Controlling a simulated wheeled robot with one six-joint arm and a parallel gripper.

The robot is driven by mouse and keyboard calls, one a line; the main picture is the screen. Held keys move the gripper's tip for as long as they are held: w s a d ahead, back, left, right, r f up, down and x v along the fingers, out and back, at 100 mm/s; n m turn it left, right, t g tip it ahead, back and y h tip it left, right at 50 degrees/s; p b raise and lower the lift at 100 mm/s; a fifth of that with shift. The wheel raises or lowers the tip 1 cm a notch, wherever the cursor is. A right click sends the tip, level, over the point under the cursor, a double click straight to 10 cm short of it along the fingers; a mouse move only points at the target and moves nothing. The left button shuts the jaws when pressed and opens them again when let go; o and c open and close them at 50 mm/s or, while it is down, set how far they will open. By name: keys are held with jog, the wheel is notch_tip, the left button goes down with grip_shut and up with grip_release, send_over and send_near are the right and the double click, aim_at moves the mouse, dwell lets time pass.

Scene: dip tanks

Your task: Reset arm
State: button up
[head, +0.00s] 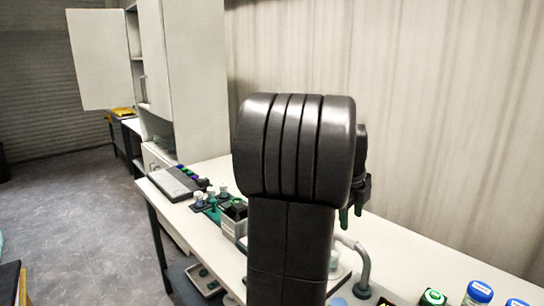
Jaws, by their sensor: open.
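My arm rises in the middle of the head view, and its thick dark link hides much of the bench behind it. My gripper (351,216) shows just right of that link, with its two green-tipped fingers pointing down. The fingers are a little apart with nothing seen between them. It is above the white bench (395,238), clear of the objects there. Part of the gripper body is hidden behind my arm.
A grey tray (175,184), several small capped pieces and a grey bin (234,226) stand on the bench left of my arm. A grey curved pipe (363,265) and blue- and green-capped bottles (479,293) are at right. A tall cabinet (195,75) has an open door.

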send_near(351, 240)
jog(key=f, duration=0.3)
jog(key=w+d+f, duration=0.1)
jog(key=f, duration=0.5)
jog(key=shift+w+d+p, duration=0.15)
jog(key=shift+p, duration=0.15)
jog(key=shift+f, duration=0.15)
jog(key=shift+s+a+n, duration=0.2)
jog(key=shift+n, duration=0.4)
jog(key=shift+s+a+n, duration=0.15)
jog(key=shift+s+n, duration=0.1)
jog(key=shift+n, duration=0.35)
